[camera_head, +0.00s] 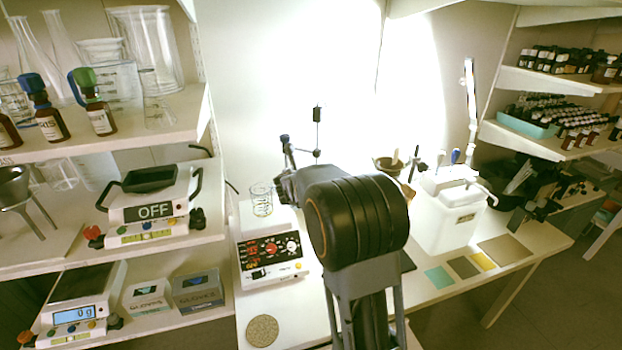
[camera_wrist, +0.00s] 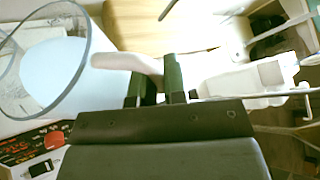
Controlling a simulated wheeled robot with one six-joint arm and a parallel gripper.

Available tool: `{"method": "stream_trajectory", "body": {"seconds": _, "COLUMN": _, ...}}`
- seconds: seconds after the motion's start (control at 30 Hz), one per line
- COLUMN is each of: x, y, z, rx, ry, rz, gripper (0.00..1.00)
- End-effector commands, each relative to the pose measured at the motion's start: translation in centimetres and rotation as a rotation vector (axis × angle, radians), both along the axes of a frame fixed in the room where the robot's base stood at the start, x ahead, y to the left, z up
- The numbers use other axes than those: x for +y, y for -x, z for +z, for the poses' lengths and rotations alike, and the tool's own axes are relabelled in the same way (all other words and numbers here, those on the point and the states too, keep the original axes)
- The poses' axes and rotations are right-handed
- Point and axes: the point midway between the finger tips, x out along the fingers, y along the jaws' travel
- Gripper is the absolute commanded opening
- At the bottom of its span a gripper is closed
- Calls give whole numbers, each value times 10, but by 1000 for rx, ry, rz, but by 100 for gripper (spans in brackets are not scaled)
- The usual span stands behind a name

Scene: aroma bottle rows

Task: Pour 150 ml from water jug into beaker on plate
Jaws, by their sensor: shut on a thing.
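A clear glass beaker (camera_head: 262,201) with markings stands upright at the back of the white hot plate (camera_head: 285,272), which has a black panel with red digits and knobs. In the wrist view, my gripper (camera_wrist: 158,84) is shut on a pale curved handle (camera_wrist: 128,63), which I take to be the water jug's. In the head view my arm hides the gripped part.
A white canister (camera_head: 455,212) stands right of my arm, near coloured squares (camera_head: 440,277). A round speckled mat (camera_head: 262,330) lies at the bench front. A balance reading OFF (camera_head: 150,207) and another scale (camera_head: 75,305) sit on the left shelves. A mortar (camera_head: 388,166) stands behind my arm.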

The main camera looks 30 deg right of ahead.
Motion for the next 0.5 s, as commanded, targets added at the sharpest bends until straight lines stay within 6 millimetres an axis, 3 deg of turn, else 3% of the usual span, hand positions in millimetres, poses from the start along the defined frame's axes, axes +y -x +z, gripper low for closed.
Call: {"method": "stream_trajectory", "body": {"seconds": 0.5, "x": 2, "y": -2, "z": 6, "rx": 17, "ry": 23, "rz": 0, "gripper": 0}}
